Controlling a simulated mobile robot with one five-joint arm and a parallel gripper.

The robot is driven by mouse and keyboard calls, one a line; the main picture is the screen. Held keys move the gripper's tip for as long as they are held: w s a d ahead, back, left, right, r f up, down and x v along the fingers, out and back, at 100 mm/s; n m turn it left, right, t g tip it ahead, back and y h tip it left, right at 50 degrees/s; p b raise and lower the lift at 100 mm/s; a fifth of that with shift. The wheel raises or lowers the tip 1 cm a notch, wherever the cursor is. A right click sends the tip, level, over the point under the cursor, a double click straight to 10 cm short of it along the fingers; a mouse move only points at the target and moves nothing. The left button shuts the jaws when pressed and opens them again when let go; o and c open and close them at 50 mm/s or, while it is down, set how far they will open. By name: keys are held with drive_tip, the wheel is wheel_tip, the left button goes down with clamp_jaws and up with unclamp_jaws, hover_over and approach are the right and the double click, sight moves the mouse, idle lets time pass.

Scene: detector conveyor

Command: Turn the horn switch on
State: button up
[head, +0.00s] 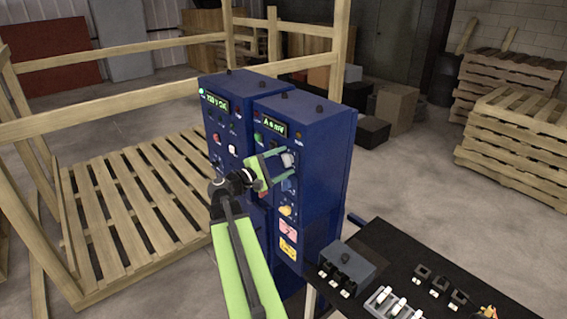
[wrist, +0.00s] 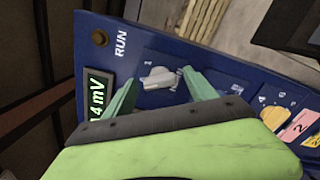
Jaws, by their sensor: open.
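A white rotary knob (wrist: 158,78) sits on the blue panel of the right cabinet; it also shows in the head view (head: 288,159). Small marks stand beside it, and I cannot read a horn label. My gripper (wrist: 161,80) is open, with one green finger on each side of the knob. The fingers look apart from the knob, though contact is hard to tell. In the head view my gripper (head: 283,162) is at the front of the right cabinet, below its green display (head: 274,126).
A left blue cabinet (head: 224,125) stands alongside. A black table (head: 400,265) with small switch parts is at lower right. Wooden rails stand behind.

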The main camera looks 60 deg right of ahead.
drive_tip(key=shift+c, duration=0.3)
drive_tip(key=c, duration=1.3)
drive_tip(key=shift+m, duration=0.4)
drive_tip(key=m, duration=0.5)
drive_tip(key=shift+m, duration=0.4)
drive_tip(key=m, duration=0.5)
drive_tip(key=shift+m, duration=0.4)
drive_tip(key=shift+f, duration=0.1)
